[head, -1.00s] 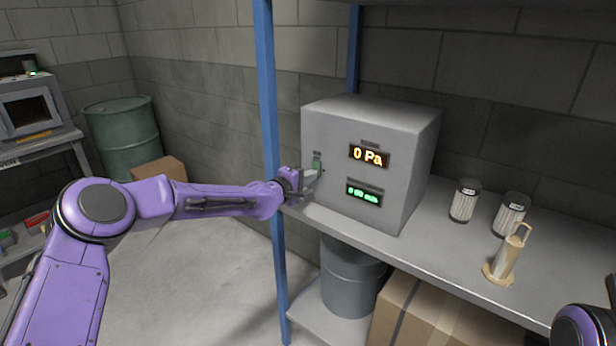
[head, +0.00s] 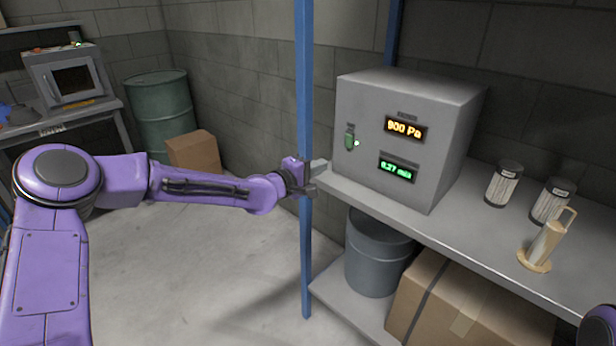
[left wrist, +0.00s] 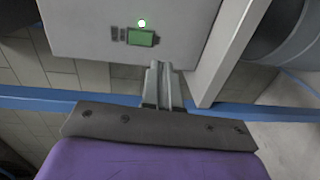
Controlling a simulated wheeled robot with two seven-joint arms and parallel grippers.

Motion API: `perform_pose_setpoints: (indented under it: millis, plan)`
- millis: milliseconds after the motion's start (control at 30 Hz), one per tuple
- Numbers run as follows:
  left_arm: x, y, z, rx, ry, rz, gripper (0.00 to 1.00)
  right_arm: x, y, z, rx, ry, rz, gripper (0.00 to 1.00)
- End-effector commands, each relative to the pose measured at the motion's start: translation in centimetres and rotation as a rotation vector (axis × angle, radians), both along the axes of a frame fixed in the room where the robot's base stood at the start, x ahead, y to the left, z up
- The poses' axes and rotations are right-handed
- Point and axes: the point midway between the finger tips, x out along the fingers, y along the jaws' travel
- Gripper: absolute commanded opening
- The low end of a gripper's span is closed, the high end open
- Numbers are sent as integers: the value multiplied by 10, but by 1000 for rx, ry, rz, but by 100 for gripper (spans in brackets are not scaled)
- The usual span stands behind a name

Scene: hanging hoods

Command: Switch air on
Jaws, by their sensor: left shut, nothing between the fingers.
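The grey control box (head: 375,110) stands on the shelf. Its upper display (head: 406,129) reads 900 Pa in orange, and its lower green display (head: 398,170) shows about 0.27 with a blurred unit. A small green switch (head: 350,140) is on the left of its front face, with a lit lamp (head: 357,143) beside it. The switch (left wrist: 141,38) and lit lamp (left wrist: 142,22) also show in the left wrist view. My left gripper (head: 320,166) is shut and empty, below and left of the switch, apart from it. In the left wrist view its fingers (left wrist: 160,72) are together.
A blue shelf post (head: 304,230) stands right by my left gripper. Two labelled cans (head: 503,185) and a beige cylinder with a handle (head: 545,245) stand on the shelf (head: 470,235). A grey drum (head: 372,255) and a cardboard box (head: 460,305) are below.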

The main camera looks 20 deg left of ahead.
Motion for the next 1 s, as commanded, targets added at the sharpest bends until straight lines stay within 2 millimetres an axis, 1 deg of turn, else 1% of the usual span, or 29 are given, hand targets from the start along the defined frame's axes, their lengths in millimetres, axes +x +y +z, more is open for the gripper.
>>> perform_pose_setpoints:
  millis: [33,100,233,733,867,900,933,967,1000]
  plan:
    - [-9,5,-2,-5,-1,2,0,0,0,-4,0,0,0,43]
    - [-19,10,-2,-4,-2,4,0,0,0,-5,0,0,0,43]
    - [-30,13,-4,-1,-1,3,0,0,0,-6,1,-1,0,43]
    - [-31,12,-4,1,0,-1,0,0,0,-6,0,0,0,43]
    - [-30,16,1,71,-55,19,0,0,0,-6,0,0,0,43]
    - [-33,16,-3,92,-70,50,0,0,0,-6,0,0,0,43]
    - [-39,14,-14,118,-62,75,0,0,0,-6,0,0,0,43]
    - [-50,6,-38,166,-25,93,0,0,0,-6,0,0,0,43]
    - [-64,-1,-73,224,36,108,0,0,0,-6,1,-1,0,43]
